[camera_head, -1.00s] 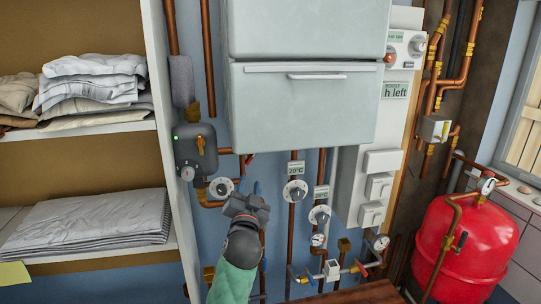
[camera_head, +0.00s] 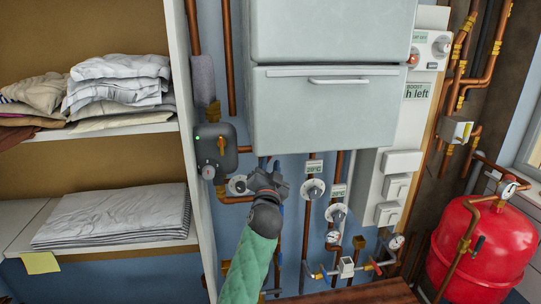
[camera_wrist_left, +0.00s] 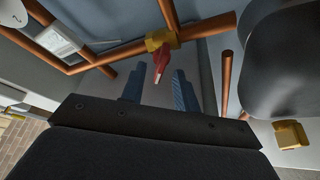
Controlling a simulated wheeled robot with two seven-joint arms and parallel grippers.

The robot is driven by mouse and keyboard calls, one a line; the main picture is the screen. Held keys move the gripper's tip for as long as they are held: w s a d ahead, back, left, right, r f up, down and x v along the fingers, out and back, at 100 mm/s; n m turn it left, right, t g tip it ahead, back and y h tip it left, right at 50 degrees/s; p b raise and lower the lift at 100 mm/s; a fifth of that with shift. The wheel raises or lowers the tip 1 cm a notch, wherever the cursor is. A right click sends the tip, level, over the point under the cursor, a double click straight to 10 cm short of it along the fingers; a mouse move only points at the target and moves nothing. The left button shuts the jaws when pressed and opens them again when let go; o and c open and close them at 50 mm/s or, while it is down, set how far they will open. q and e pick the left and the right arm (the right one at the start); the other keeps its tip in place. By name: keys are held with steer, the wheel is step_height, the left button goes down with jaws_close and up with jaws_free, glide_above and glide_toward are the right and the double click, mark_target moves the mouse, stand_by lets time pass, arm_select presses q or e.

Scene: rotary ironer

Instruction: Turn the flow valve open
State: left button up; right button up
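A valve with a brass body (camera_wrist_left: 160,39) and a red lever (camera_wrist_left: 161,62) sits on a copper pipe in the left wrist view. My left gripper (camera_wrist_left: 158,86) is open, with its two blue fingers apart. The red lever lies ahead of and roughly between the fingertips; I cannot tell whether they touch it. In the head view my left gripper (camera_head: 268,180) is up at the pipework below the white cabinet and hides most of the valve there. My right gripper is not in view.
A dark control box (camera_head: 216,152) and a round gauge (camera_head: 238,185) are left of my left gripper. Two labelled dials (camera_head: 314,189) (camera_head: 336,213) are to its right. The white cabinet (camera_head: 330,105) hangs above. Shelves with folded linen (camera_head: 115,215) stand left; a red tank (camera_head: 478,250) stands right.

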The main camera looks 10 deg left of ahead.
arm_select(q)
steer(key=shift+x, duration=0.85)
jaws_close()
steer(key=shift+m, duration=0.3)
steer(key=shift+a+m+h, duration=0.1)
steer(key=shift+m+h, duration=0.3)
steer(key=shift+m, duration=0.2)
steer(key=shift+s+r+m+g+h, duration=0.1)
steer(key=shift+m+g+h, duration=0.35)
steer(key=shift+m, duration=0.8)
steer(key=shift+r+m+g+h, duration=0.1)
steer(key=shift+m+g+h, duration=0.3)
steer(key=shift+m, duration=0.85)
